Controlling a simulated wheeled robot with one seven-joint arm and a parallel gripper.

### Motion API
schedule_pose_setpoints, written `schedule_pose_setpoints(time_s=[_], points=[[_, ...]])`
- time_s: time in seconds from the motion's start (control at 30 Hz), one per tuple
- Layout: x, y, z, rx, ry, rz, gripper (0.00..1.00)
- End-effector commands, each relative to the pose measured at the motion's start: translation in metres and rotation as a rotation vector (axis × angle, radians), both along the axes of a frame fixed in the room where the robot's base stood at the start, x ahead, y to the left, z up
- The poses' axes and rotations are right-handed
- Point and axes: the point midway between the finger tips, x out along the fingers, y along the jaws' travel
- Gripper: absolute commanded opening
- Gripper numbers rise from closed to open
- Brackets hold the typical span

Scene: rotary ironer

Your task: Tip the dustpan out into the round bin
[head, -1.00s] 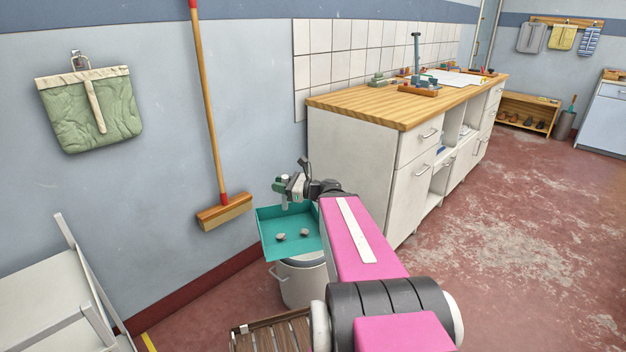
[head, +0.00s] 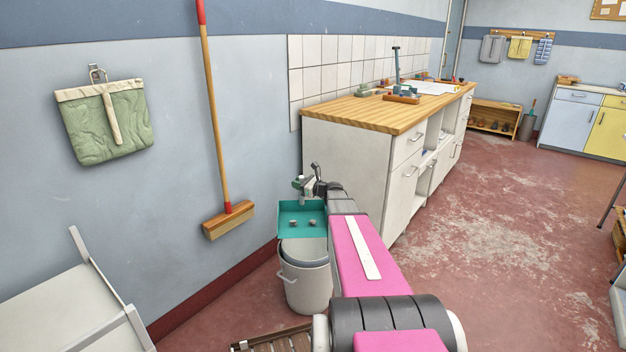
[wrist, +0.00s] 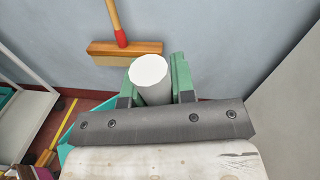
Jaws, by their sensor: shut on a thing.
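The teal dustpan (head: 291,221) is held out in front of me with two grey lumps (head: 302,223) lying in it. My gripper (head: 302,190) is shut on its pale upright handle. In the wrist view my gripper (wrist: 155,85) has its green fingers on either side of the round white handle end (wrist: 149,72), and a teal edge of the pan shows below left. The round bin (head: 306,285) is a pale grey open bin on the floor. In the head view the pan appears just above and behind its rim; the exact gap cannot be told.
A white cabinet (head: 345,170) with a wooden top stands right of the bin. A broom (head: 228,215) hangs on the wall to the left. A white rack (head: 75,310) is at lower left, and a slatted wooden piece (head: 280,341) lies near the bin.

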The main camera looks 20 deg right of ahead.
Motion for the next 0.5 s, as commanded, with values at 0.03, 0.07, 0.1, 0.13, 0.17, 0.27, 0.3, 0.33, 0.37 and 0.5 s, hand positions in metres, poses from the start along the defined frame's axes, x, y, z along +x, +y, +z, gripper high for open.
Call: schedule_pose_setpoints(time_s=[0.03,0.07,0.1,0.13,0.17,0.27,0.3,0.33,0.37,0.5], points=[[0.026,-0.014,-0.010,0.002,0.004,-0.018,0.00],[0.037,-0.021,-0.014,0.003,0.006,-0.029,0.00],[0.050,-0.030,-0.020,0.003,0.010,-0.042,0.00],[0.060,-0.036,-0.024,0.004,0.012,-0.054,0.00],[0.070,-0.043,-0.028,0.004,0.014,-0.064,0.00],[0.103,-0.064,-0.043,0.006,0.023,-0.098,0.00],[0.116,-0.073,-0.049,0.007,0.027,-0.111,0.00],[0.125,-0.079,-0.053,0.007,0.028,-0.120,0.00],[0.134,-0.085,-0.057,0.008,0.031,-0.130,0.00],[0.167,-0.110,-0.073,0.011,0.040,-0.169,0.00]])
